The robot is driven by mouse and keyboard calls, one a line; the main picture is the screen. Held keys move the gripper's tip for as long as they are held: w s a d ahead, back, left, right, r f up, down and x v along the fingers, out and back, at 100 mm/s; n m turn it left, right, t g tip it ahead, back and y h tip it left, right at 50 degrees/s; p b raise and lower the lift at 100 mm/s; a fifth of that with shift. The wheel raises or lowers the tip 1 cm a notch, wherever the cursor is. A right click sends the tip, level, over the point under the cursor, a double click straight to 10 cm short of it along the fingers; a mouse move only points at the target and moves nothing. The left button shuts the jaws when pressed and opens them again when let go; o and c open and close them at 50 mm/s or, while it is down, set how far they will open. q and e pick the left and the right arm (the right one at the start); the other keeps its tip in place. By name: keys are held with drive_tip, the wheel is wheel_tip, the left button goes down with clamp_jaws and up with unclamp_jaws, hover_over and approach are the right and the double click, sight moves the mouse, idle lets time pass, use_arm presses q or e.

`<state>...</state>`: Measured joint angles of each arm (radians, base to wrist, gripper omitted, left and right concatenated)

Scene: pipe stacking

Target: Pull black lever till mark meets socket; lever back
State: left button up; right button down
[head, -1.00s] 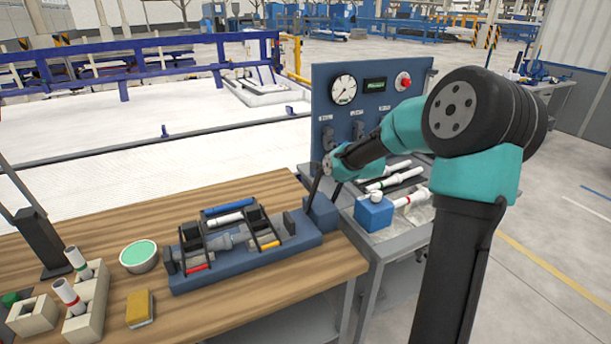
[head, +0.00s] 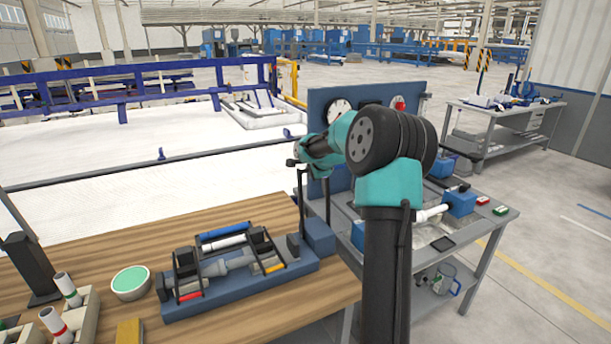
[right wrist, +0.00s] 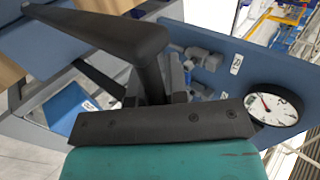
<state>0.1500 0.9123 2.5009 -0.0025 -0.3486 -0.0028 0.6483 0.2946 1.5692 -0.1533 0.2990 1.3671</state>
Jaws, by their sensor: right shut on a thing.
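My right gripper (head: 299,164) is shut at the top of the black lever (head: 302,202), which stands nearly upright at the right end of the blue fixture (head: 215,298). In the right wrist view a thick black bar (right wrist: 110,30), which I take to be the lever, lies close in front of the gripper; the hold itself is partly hidden. Grey pipe parts (head: 225,267) lie in line in the fixture between black side frames. I cannot make out the mark or the socket edge at this size. My left gripper is not in view.
A green-topped bowl (head: 130,281), a yellow block (head: 130,332) and holders with upright white tubes (head: 68,290) stand left of the fixture. A blue gauge panel (head: 322,105) and a grey side table (head: 485,222) stand behind and to the right.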

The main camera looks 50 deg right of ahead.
drive_tip(key=shift+w+d+f, duration=0.1)
drive_tip(key=shift+w+f, duration=0.3)
drive_tip(key=shift+f, duration=0.2)
drive_tip(key=c, duration=1.4)
unclamp_jaws()
drive_tip(key=shift+o, duration=1.3)
drive_tip(key=shift+r, duration=0.2)
drive_tip(key=shift+r, duration=0.15)
drive_tip(key=v, duration=1.7)
